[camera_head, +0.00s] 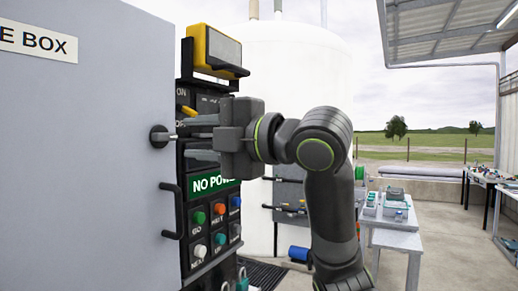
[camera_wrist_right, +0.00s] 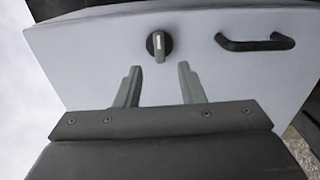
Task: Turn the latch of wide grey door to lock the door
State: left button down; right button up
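The wide grey door (camera_head: 85,150) fills the left of the head view, with part of a sign reading "E BOX". Its round dark latch (camera_head: 159,136) sits near the door's right edge. In the right wrist view the latch (camera_wrist_right: 159,45) is a black disc with a pale grey lever lying along the picture's vertical. My right gripper (camera_head: 200,137) is open and empty, its fingers pointing at the door. In the right wrist view its two fingertips (camera_wrist_right: 158,70) stand apart, with the latch just beyond and between them. My left gripper is not in view.
A black door handle (camera_head: 172,210) is below the latch; it also shows in the right wrist view (camera_wrist_right: 255,42). A black panel with coloured buttons (camera_head: 215,225) and a yellow device (camera_head: 212,47) stand right of the door. A white tank (camera_head: 300,80) and a workbench (camera_head: 397,240) are behind.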

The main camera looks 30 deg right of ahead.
jog(key=b+v, duration=0.3)
jog(key=v, duration=0.8)
jog(key=shift+s+b, duration=0.15)
jog(key=shift+b, duration=0.15)
jog(key=shift+d+f, duration=0.1)
